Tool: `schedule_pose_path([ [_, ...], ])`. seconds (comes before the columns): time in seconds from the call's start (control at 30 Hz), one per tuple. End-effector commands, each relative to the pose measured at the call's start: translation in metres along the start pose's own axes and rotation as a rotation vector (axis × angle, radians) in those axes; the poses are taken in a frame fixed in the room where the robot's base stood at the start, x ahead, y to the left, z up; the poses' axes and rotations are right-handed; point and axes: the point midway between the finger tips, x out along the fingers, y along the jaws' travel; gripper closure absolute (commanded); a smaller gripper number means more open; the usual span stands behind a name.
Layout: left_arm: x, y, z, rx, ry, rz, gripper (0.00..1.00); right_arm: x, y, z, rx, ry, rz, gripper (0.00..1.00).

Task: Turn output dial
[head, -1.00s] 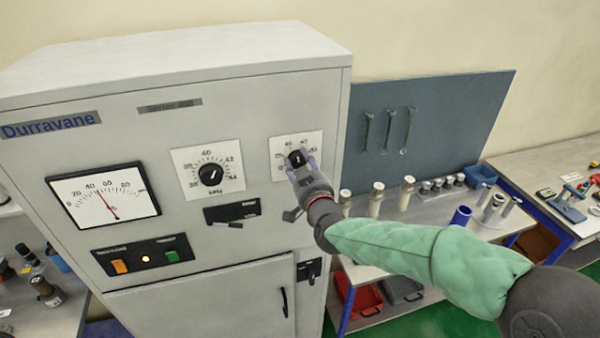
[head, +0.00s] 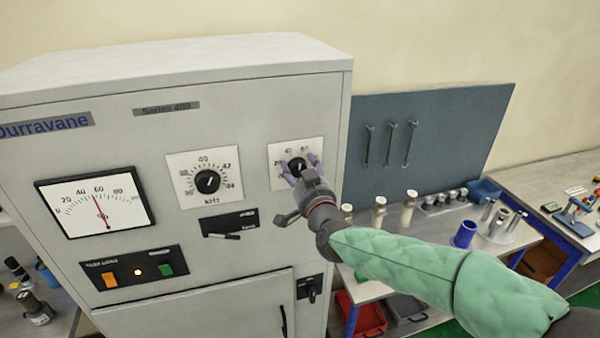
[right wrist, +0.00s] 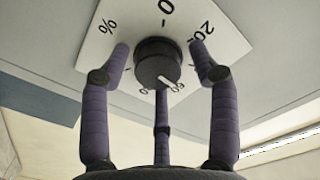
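The output dial (head: 297,165) is a small black knob on a white scale plate at the upper right of the grey cabinet front. In the right wrist view the knob (right wrist: 158,62) is near the top middle, with a white pointer mark and "%", "0" and "20" around it. My right gripper (head: 299,172) is in front of the dial and partly covers its plate. Its purple fingers (right wrist: 160,68) are spread on the left, right and below the knob. Gaps show between the side fingers and the knob; whether the lower finger touches cannot be told. My left gripper is out of view.
A larger kHz dial (head: 208,181) and a needle meter (head: 96,200) are left of the output dial. A black switch plate (head: 230,222) lies below. A bench (head: 440,222) with cylinders stands right of the cabinet, before a blue-grey tool board (head: 425,140).

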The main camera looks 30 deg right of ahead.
Motion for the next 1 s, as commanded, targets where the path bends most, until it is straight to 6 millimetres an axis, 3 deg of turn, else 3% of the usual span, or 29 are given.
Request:
schedule_pose_path([
  [0.27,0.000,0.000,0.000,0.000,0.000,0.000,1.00,-0.001,0.000,0.002,-0.001,-0.003,0.000,0.37],
  [0.43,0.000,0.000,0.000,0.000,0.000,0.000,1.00,-0.011,0.000,0.001,0.000,-0.002,-0.001,0.37],
  [1.0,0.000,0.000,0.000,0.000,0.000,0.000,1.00,-0.103,-0.001,0.000,0.001,0.000,-0.002,0.37],
])
